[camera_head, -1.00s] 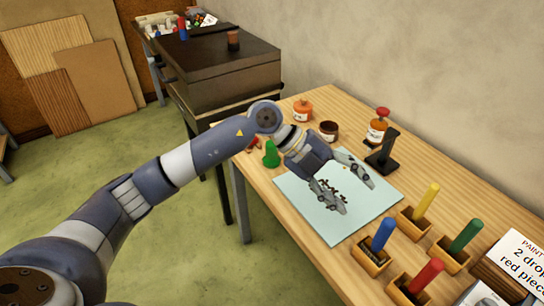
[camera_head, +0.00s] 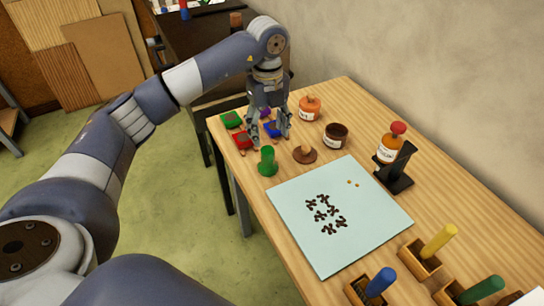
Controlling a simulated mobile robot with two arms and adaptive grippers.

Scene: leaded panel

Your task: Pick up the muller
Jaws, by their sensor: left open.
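A green upright piece (camera_head: 267,162) with a broader base stands near the table's left edge and looks most like the muller. A low brown round piece with a pale knob (camera_head: 305,153) stands to its right; I cannot rule it out as the muller. My left gripper (camera_head: 268,142) points down, open and empty, just behind these two pieces. Its fingers are over the small coloured blocks or dishes and partly hide them. My right gripper is out of view.
Small red, green, blue and purple pieces (camera_head: 231,120) crowd the table's back left corner. An orange jar (camera_head: 310,109), dark jar (camera_head: 336,136), orange bottle (camera_head: 387,149) and black stand (camera_head: 396,171) are to the right. The pale blue sheet (camera_head: 372,220) bears dark marks.

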